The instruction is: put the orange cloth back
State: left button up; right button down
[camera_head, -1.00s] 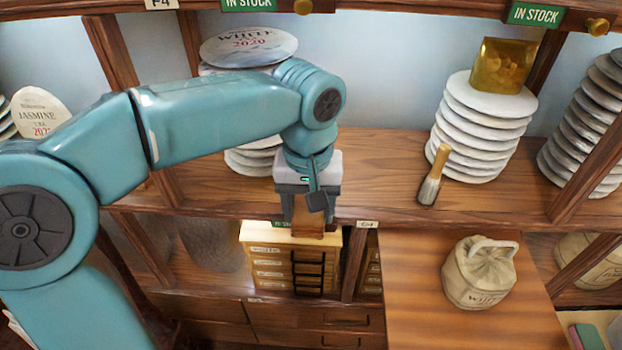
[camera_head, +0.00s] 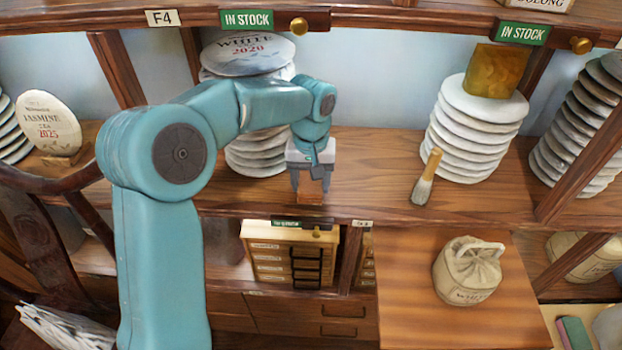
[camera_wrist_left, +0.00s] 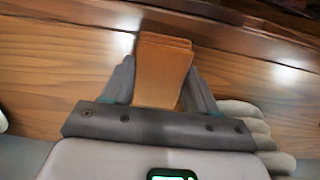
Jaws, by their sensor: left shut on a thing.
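My left gripper (camera_head: 310,188) is shut on a folded orange-brown piece, the orange cloth (camera_head: 311,199), which hangs below the fingers in front of the middle shelf board. In the left wrist view the gripper (camera_wrist_left: 158,85) has a finger on each side of the cloth (camera_wrist_left: 163,68), whose layered far edge points at the wooden board (camera_wrist_left: 60,55). Whether the cloth touches the board cannot be told. My right gripper is out of view.
A pale disc stack (camera_head: 258,150) stands just left of the gripper. To the right are a brush (camera_head: 427,178) and a disc stack (camera_head: 470,140) topped by an amber block (camera_head: 496,71). Below are small drawers (camera_head: 280,262) and a cloth sack (camera_head: 467,270). Board between gripper and brush is clear.

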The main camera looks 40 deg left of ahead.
aim_at(311, 183)
pick_arm(q)
jog(key=shift+w+a+f, duration=0.1)
jog(key=shift+w+f, duration=0.1)
jog(key=shift+s, duration=0.1)
jog(key=shift+f, duration=0.25)
jog(key=o, duration=0.9)
jog(key=shift+o, duration=0.2)
jog(key=shift+r, duration=0.1)
notch_tip(311, 183, up, 8)
jog(key=shift+f, duration=0.1)
